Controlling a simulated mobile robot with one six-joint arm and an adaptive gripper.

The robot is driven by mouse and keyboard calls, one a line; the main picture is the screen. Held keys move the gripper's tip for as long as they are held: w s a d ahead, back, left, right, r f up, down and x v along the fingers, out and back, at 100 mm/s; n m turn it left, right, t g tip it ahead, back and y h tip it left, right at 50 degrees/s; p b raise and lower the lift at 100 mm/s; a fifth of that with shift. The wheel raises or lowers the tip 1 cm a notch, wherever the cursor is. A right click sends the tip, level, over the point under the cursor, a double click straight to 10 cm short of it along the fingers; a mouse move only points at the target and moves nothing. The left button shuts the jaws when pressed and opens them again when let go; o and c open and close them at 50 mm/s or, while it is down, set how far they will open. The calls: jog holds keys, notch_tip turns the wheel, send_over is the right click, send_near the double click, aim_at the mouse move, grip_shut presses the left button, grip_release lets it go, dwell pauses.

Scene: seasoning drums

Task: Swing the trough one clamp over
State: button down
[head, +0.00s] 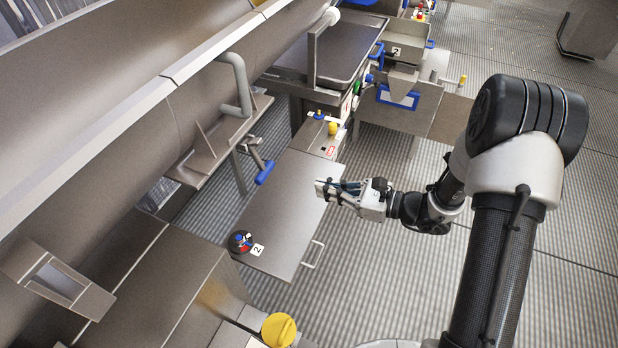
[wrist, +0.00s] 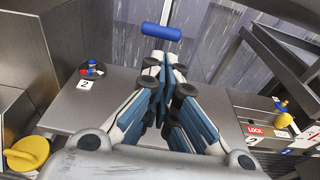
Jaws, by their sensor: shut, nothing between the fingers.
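My gripper (head: 324,190) is shut and empty above the right edge of a flat steel plate (head: 285,210) in the head view. In the wrist view its closed fingers (wrist: 160,62) point toward a blue handle (wrist: 161,32), with a visible gap in the head view. That blue handle (head: 265,172) sits on a metal lever at the plate's upper left. A long curved steel body (head: 150,120) fills the left of the head view, with a small angled steel ledge (head: 205,157) below it. I cannot tell which steel part is the trough.
A yellow knob (head: 279,330) is at the bottom. A LOCK panel (wrist: 262,131) with a yellow knob (wrist: 283,106) is at the right. Grated floor (head: 390,250) lies open right of the plate.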

jog(key=b+x, duration=0.2)
jog(key=x, duration=1)
jog(key=shift+a+b, duration=0.35)
jog(key=shift+w+f, duration=0.1)
jog(key=shift+a, duration=0.1)
jog(key=shift+w+a+f+b, duration=0.2)
jog(key=shift+a+f+b, duration=0.2)
jog(key=shift+a, duration=0.1)
jog(key=shift+w+a+f+b, duration=0.2)
jog(key=shift+a+f+b, duration=0.2)
jog(key=shift+a, duration=0.1)
